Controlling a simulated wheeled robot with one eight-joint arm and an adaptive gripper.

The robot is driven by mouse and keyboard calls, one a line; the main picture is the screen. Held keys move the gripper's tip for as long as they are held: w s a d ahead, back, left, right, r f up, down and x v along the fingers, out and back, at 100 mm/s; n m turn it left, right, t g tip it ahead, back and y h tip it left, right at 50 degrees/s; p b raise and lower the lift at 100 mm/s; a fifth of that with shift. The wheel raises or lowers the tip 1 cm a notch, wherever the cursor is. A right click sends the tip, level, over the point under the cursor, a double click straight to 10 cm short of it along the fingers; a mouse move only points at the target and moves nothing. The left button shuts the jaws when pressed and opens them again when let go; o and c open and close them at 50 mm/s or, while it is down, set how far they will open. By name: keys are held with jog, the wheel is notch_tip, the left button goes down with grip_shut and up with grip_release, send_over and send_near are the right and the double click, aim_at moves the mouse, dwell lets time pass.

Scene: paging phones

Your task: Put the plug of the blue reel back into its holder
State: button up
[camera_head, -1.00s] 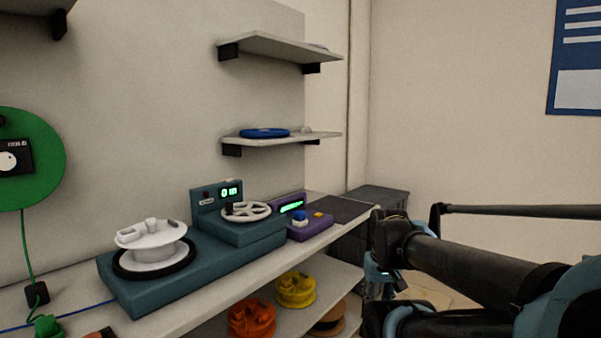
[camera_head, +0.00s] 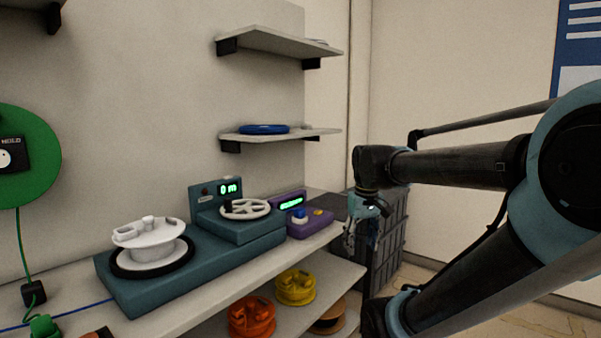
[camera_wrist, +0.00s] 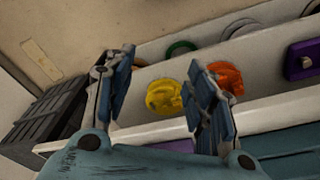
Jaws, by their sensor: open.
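A blue coil or disc (camera_head: 264,129) lies flat on the lower wall shelf; I cannot tell whether it is the blue reel. A thin blue cable (camera_head: 85,308) lies on the counter at the lower left, running out of view to the left. I cannot make out a blue reel's plug or its holder. My gripper (camera_head: 366,228) hangs in the air just past the right end of the counter, beside the dark crates. In the wrist view my gripper (camera_wrist: 162,68) is open, with nothing between its two fingers.
A teal winding machine (camera_head: 140,292) with a white reel (camera_head: 152,240) stands on the counter, a purple device (camera_head: 307,228) to its right. Yellow (camera_head: 295,288) and orange (camera_head: 250,317) reels sit on the shelf below. A green reel (camera_head: 30,160) hangs on the wall. Dark crates (camera_head: 385,240) stand right.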

jog(key=w+a+r+n+g, duration=0.1)
jog(key=w+a+r+n, duration=0.1)
jog(key=w+a+r, duration=0.35)
jog(key=w+a+r+n, duration=0.2)
jog(key=w+a+r, duration=0.1)
jog(key=w+r, duration=0.4)
notch_tip(320, 180, up, 3)
jog(key=n, duration=0.3)
send_over(300, 209)
jog(key=shift+g, duration=0.3)
notch_tip(300, 209, down, 14)
jog(key=shift+w+r, duration=0.1)
jog(key=shift+r, duration=0.1)
jog(key=shift+c, duration=0.6)
jog(key=c, duration=0.8)
jog(key=shift+r, duration=0.1)
jog(key=shift+c, duration=0.3)
notch_tip(300, 209, up, 18)
jog(key=shift+r, duration=0.25)
jog(key=s+a, duration=1.4)
jog(key=s, duration=0.2)
jog(key=shift+s+a, duration=0.25)
jog(key=shift+s, duration=0.05)
dwell(0.8)
